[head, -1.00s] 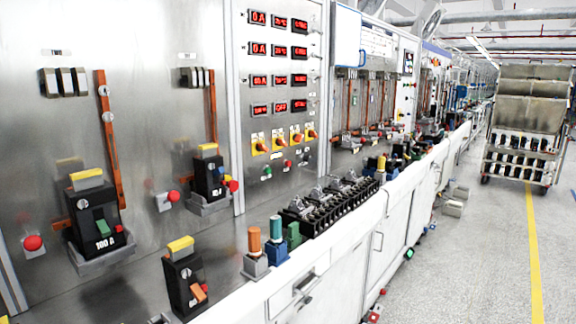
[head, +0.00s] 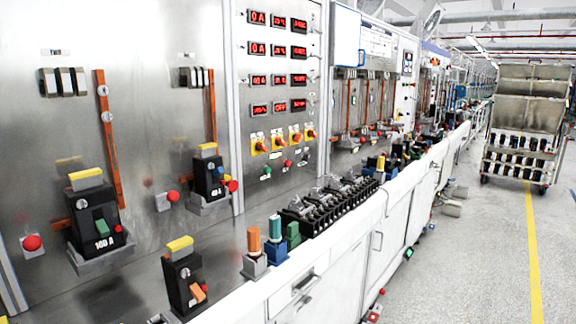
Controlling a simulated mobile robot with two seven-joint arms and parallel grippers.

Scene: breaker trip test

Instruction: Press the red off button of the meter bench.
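The meter bench panel (head: 279,110) stands upright left of centre in the head view. It carries rows of lit red displays (head: 258,49) and a row of yellow-and-orange rotary switches (head: 277,141). Below the switches are a small green button (head: 266,171), a small red button (head: 288,163) and a dark knob (head: 306,158). The red button is uncovered and nothing touches it. The digits are too small to read surely, though the top left display looks like 0A. Neither of my grippers is in view.
Breakers with yellow tops (head: 96,216) and red mushroom buttons (head: 32,242) stand at the left. A row of black terminal clamps (head: 330,200) and coloured posts (head: 254,244) line the bench's front edge. A wheeled rack (head: 525,125) stands at the right on open floor.

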